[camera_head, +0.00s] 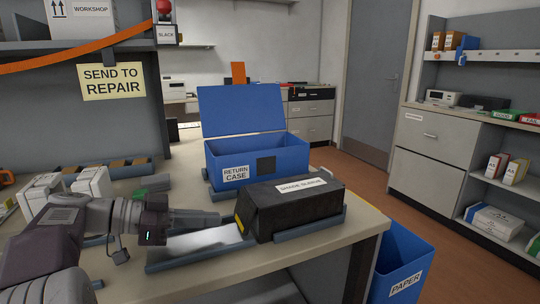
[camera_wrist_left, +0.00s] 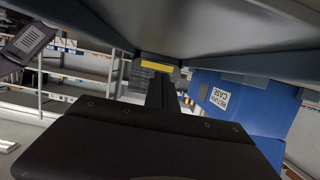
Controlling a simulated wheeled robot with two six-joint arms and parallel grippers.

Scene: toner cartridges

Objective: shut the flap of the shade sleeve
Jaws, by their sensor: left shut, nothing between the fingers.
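The shade sleeve (camera_head: 292,212) is a long black box with a white label on top, lying in a low grey-blue rack on the bench in the head view. A yellow strip (camera_head: 240,226) marks its left end, where its flap appears to be; how far the flap stands open I cannot tell. My left gripper (camera_head: 217,220) is shut and empty, its tip close to that end; contact is unclear. In the left wrist view, the shut fingers (camera_wrist_left: 161,92) point toward a yellow strip (camera_wrist_left: 160,65). My right gripper is not in view.
A blue return case (camera_head: 258,160) with its lid raised stands behind the sleeve. A bright flat plate (camera_head: 195,243) lies left of the sleeve. White boxes (camera_head: 93,183) stand at the left. A blue paper bin (camera_head: 405,262) is beyond the bench's right edge.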

